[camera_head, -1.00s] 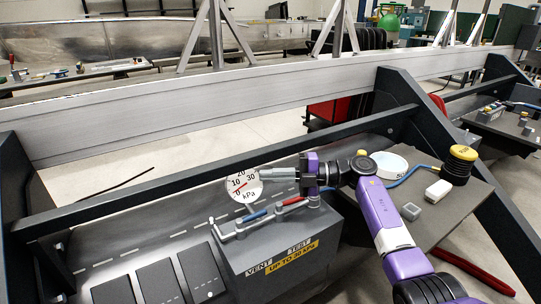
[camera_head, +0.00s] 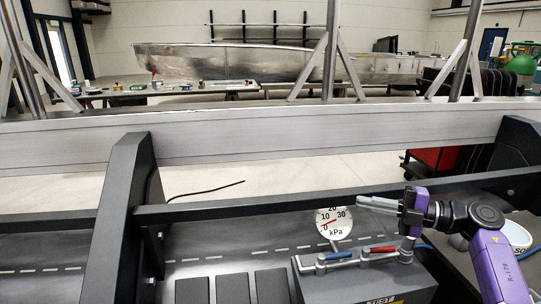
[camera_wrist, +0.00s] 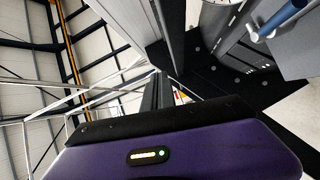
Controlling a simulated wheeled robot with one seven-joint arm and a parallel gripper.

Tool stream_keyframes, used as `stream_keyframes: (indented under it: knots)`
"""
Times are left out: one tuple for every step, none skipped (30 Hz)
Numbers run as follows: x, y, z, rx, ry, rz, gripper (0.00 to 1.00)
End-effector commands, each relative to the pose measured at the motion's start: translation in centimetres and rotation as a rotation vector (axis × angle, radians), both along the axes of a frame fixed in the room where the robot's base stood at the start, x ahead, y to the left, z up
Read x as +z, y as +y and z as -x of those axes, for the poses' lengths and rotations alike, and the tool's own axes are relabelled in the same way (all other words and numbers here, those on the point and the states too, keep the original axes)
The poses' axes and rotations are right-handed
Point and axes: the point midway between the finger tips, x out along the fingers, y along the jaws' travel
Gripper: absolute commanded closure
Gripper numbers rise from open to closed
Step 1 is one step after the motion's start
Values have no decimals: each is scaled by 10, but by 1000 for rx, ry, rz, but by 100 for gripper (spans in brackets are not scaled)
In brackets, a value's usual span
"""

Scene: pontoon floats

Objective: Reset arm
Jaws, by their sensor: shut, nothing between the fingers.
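My gripper (camera_head: 366,203) is at the right in the head view, level and pointing left, its slim grey fingers together and empty. It appears above a dark test block (camera_head: 380,282) with a blue lever (camera_head: 337,256) and a red lever (camera_head: 384,249). A round white kPa gauge (camera_head: 333,223) stands just left of and below the fingertips, its red needle near the low end. I see no contact with the gauge or levers. In the wrist view, my purple gripper body fills the bottom, and the blue lever (camera_wrist: 284,17) shows at upper right.
A long grey beam (camera_head: 250,140) crosses behind my arm, with a dark rail (camera_head: 260,206) below it and a sloping black support (camera_head: 122,215) at left. A white round tub (camera_head: 516,236) sits right of my arm. Open floor shows beyond the beam.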

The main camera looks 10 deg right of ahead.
Motion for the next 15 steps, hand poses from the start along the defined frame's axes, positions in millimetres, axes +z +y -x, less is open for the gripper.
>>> stream_keyframes:
  knots:
    - [1, -1, -1, -6, -9, 5, 100]
    - [2, -2, -3, -16, -19, 6, 100]
    - [6, -5, -7, -33, -38, 0, 100]
    - [11, -6, -9, -46, -59, -7, 100]
    - [19, -8, -11, -58, -84, -15, 100]
    - [31, -9, -13, -74, -120, -26, 100]
    - [41, -10, -14, -86, -149, -35, 100]
    - [51, -12, -15, -99, -177, -45, 100]
    - [65, -13, -15, -119, -221, -66, 100]
    - [75, -14, -13, -139, -258, -91, 100]
    - [84, -14, -10, -161, -295, -126, 100]
    - [92, -12, -6, -185, -334, -173, 100]
    - [97, -11, -3, -200, -357, -203, 100]
    - [100, -9, 0, -213, -378, -234, 100]
    - [103, -6, 5, -231, -400, -275, 100]
